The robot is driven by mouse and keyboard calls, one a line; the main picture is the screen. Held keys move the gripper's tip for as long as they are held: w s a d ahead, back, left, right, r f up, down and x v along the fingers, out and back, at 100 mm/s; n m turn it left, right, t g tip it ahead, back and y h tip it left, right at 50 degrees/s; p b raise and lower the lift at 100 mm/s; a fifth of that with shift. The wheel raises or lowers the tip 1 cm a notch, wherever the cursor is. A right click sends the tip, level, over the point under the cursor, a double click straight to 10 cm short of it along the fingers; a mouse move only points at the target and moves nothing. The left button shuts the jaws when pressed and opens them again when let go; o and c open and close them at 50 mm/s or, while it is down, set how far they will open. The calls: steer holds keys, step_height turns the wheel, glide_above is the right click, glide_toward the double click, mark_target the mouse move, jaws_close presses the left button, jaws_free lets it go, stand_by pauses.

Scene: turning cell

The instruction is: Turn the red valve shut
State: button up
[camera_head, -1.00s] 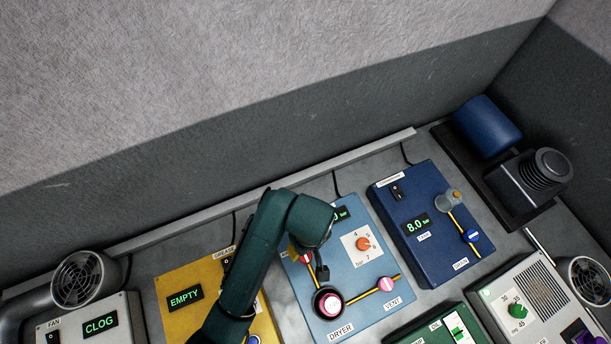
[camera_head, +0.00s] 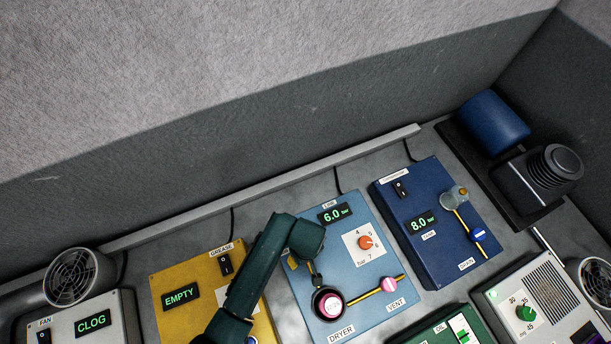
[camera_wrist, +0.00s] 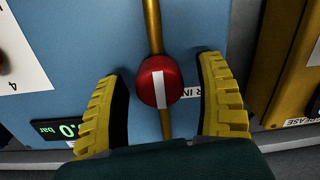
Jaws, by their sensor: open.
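The red valve (camera_wrist: 160,82) is a round red knob with a white stripe, set on a brass pipe (camera_wrist: 152,22) on the light-blue dryer panel (camera_head: 346,288). The stripe runs roughly along the pipe. In the wrist view my gripper (camera_wrist: 160,72) is open, with one yellow ribbed finger on each side of the knob and a gap on both sides. In the head view my arm hides the valve, and only a bit of yellow finger shows beside it. A label reading "R IN" is partly hidden behind a finger.
A yellow grease box (camera_head: 175,318) stands left, a blue compressor box (camera_head: 430,250) right.

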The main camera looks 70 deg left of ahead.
steer(key=c, duration=1.2)
steer(key=shift+r+p, duration=0.1)
steer(key=shift+p, duration=0.2)
steer(key=m+p, duration=0.2)
steer(key=shift+r+m+p, duration=0.15)
steer(key=shift+m+p, duration=0.2)
steer(key=shift+m, duration=0.05)
steer(key=m+p, duration=0.3)
steer(key=m, duration=0.2)
steer(key=shift+p, duration=0.4)
steer(key=m+p, duration=0.1)
steer(key=m, duration=0.2)
steer(key=m+p, duration=0.1)
steer(key=m, duration=0.1)
steer(key=shift+s+f+m, duration=0.1)
steer(key=shift+f+m, duration=0.1)
steer(key=shift+m, duration=0.2)
steer(key=shift+f+m+p, duration=0.1)
steer(key=shift+m+p, duration=0.75)
steer(key=shift+m, duration=1.35)
